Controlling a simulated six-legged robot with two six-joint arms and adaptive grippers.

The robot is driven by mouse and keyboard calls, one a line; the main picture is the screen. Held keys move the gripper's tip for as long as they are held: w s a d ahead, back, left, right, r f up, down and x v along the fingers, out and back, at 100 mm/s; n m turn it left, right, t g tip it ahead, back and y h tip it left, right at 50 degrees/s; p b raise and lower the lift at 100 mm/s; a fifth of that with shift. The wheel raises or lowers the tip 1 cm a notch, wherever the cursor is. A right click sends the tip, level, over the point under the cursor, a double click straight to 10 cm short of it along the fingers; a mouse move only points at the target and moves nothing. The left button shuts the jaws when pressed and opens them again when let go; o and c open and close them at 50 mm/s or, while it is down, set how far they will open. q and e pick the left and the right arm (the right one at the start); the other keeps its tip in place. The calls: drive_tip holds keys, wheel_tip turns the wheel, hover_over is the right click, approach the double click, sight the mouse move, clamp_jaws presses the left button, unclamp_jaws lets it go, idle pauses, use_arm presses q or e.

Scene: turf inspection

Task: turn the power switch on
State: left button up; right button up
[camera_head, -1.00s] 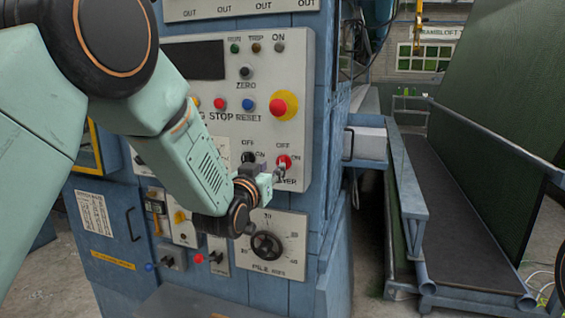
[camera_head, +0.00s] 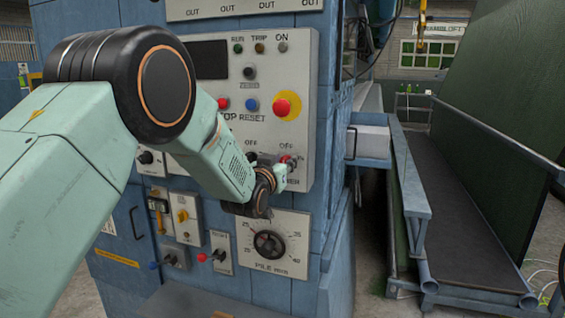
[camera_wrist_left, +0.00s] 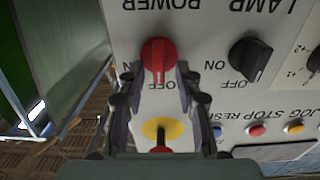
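The power switch is a red rotary knob on the grey control panel. It shows in the left wrist view (camera_wrist_left: 158,56), upside down under the POWER label, and its handle appears to point toward OFF. In the head view the red knob (camera_head: 287,159) is partly covered by my left gripper (camera_head: 282,176). In the left wrist view the two fingers of that gripper (camera_wrist_left: 156,76) are apart, with the knob between or just beyond their tips. Narrow gaps appear on both sides; contact cannot be told. My right gripper is not in view.
The black lamp knob (camera_wrist_left: 250,60) is beside the power switch. A red-and-yellow emergency stop (camera_head: 285,106) sits above it in the head view. A pile dial (camera_head: 269,244) is below. A walkway with rails (camera_head: 460,205) lies to the right.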

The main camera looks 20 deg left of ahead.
use_arm(q)
drive_tip(key=shift+a+f, duration=0.1)
drive_tip(key=c, duration=0.3)
drive_tip(key=shift+s+d, duration=0.1)
drive_tip(key=shift+d, duration=0.1)
clamp_jaws()
drive_tip(key=shift+a, duration=0.1)
drive_tip(key=m+b, duration=0.1)
drive_tip(key=m, duration=0.1)
drive_tip(key=m+b, duration=0.1)
drive_tip(key=m, duration=0.1)
drive_tip(key=shift+d+m, duration=0.3)
drive_tip(key=shift+d, duration=0.05)
drive_tip(key=shift+d+f+m+b, duration=0.2)
drive_tip(key=shift+m+b, duration=0.5)
drive_tip(key=shift+m, duration=1.5)
drive_tip(key=shift+d+f+m+b, duration=0.15)
drive_tip(key=shift+m+b, duration=0.5)
drive_tip(key=shift+m, duration=1.55)
drive_tip(key=shift+d+f+m+b, duration=0.15)
drive_tip(key=shift+m+b, duration=0.55)
drive_tip(key=shift+m, duration=1.5)
